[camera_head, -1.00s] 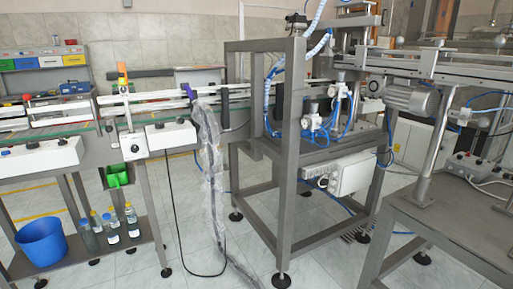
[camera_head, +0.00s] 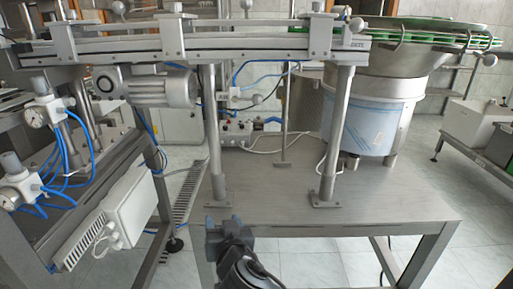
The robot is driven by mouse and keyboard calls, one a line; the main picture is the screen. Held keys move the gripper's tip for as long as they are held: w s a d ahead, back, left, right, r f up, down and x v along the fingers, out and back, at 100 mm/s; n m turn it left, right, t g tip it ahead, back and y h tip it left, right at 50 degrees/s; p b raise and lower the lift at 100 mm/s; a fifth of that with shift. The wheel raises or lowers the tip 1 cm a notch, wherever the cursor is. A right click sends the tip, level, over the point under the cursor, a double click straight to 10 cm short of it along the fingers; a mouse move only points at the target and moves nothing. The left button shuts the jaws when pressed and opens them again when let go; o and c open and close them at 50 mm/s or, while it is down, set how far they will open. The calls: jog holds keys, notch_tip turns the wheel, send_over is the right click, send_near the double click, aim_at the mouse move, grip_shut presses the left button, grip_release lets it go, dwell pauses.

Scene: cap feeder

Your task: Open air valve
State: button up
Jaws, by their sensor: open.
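A small fitting with blue air tubes (camera_head: 234,93) is behind the conveyor legs; it is too small to tell whether it is the air valve or how its handle stands. At the left are two white air units with gauges, an upper one (camera_head: 40,113) and a lower one (camera_head: 18,187), with blue hoses running from them. My gripper (camera_head: 228,224) is at the bottom centre, before the front edge of the steel table. It looks open and empty, apart from the fitting and the air units.
A steel table (camera_head: 385,207) carries the conveyor posts (camera_head: 334,135) and a large round feeder bowl (camera_head: 390,60). A motor (camera_head: 165,88) hangs under the conveyor. A grey control box with knobs (camera_head: 238,132) sits at the table's back. The table's front right is bare.

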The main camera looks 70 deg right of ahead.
jog(key=w+d+r+m+g+h, duration=0.4)
jog(key=d+r+m+g+h, duration=0.1)
jog(key=d+r+m, duration=0.4)
jog(key=m+g+h, duration=0.1)
jog(key=m+g, duration=0.7)
jog(key=m, duration=0.2)
send_near(254, 101)
jog(key=d, duration=0.4)
jog(key=shift+s+d+p, duration=0.2)
jog(key=shift+s+p, duration=0.1)
jog(key=shift+p, duration=0.1)
jog(key=shift+s+d+f+p, duration=0.1)
jog(key=shift+s+d+p, duration=0.2)
jog(key=shift+d, duration=0.85)
jog(key=shift+s+d+p, duration=0.15)
jog(key=shift+d+p, duration=0.15)
jog(key=shift+d, duration=0.9)
jog(key=shift+s+d+f+p, duration=0.1)
jog(key=shift+s+d+p, duration=0.2)
jog(key=shift+d, duration=0.85)
jog(key=shift+c, duration=0.4)
grip_shut()
